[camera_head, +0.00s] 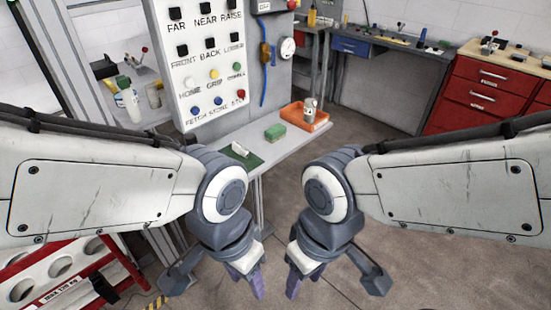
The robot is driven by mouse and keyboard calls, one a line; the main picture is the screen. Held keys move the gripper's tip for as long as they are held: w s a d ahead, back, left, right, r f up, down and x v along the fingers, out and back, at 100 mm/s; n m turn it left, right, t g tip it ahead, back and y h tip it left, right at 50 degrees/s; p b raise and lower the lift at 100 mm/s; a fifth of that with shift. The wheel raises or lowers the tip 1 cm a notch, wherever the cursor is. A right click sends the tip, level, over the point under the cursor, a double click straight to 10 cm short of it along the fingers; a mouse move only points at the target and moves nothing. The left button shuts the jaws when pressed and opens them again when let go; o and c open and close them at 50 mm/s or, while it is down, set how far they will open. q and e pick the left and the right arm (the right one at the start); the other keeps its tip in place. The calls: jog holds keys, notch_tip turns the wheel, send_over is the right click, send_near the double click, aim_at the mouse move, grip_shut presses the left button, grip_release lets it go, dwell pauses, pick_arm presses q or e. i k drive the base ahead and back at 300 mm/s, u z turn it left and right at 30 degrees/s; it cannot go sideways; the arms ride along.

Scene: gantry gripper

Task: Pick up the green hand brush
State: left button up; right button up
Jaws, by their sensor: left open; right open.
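A small green block-like thing (275,131) lies on the grey bench shelf (290,148) below the control panel. It may be the hand brush, but it is too small to see bristles or a handle. My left gripper (247,282) hangs open and empty at the bottom centre, in front of the bench. My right gripper (303,281) hangs open and empty just to its right. Both are apart from the green thing, which is farther away.
An orange tray (293,115) holding a can (309,110) stands right of the green thing. A dark green mat (232,160) with a white item lies left. The button panel (206,62) rises behind. A red rack (60,275) stands lower left. Floor right is clear.

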aim_at(278, 132)
jog(key=u, duration=0.4)
jog(key=k, duration=0.15)
jog(key=z, duration=0.9)
jog(key=i, duration=1.3)
jog(key=u, duration=0.7)
